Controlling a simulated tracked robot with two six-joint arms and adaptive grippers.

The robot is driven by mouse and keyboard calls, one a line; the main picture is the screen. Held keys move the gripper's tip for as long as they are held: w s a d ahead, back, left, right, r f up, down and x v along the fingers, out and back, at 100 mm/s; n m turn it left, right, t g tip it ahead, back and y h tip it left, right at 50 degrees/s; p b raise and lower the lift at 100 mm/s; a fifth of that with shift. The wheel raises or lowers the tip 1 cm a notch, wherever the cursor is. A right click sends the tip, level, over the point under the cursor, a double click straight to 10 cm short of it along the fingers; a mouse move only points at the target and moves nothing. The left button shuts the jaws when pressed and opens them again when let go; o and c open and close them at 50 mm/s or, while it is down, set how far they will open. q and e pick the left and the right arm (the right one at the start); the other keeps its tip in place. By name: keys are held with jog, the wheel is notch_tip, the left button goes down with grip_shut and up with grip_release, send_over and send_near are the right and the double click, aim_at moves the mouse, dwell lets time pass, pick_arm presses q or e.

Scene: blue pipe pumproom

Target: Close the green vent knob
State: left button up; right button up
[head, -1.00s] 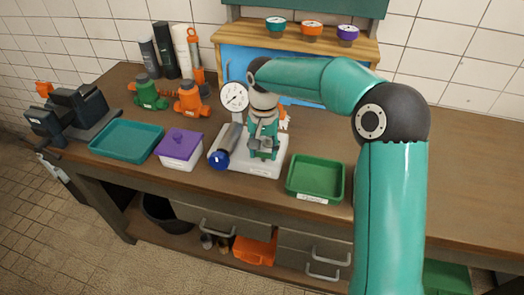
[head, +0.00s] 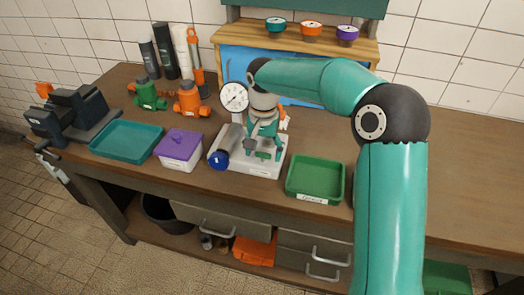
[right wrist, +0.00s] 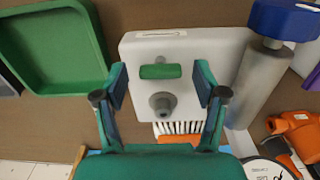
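The green vent knob (right wrist: 160,72) is a short bar on a white base block (right wrist: 190,45). In the right wrist view it lies crosswise, left to right. It also shows in the head view (head: 263,155), below my right gripper (head: 265,143). In the right wrist view my right gripper (right wrist: 160,77) is open, with one finger on each side of the knob and a clear gap to each. Nothing is held between the fingers. My left gripper is in neither view.
A grey cylinder with a blue end (head: 219,160) and a dial gauge (head: 234,97) stand beside the knob. A green tray (head: 315,178) is to the right, a purple-lidded box (head: 180,148) to the left. A brush (right wrist: 180,128) lies behind. The bench at right is largely bare.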

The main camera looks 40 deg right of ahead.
aim_at(263, 153)
jog(key=shift+r, duration=0.1)
notch_tip(263, 153, up, 12)
dwell(0.6)
jog(key=shift+f, duration=0.2)
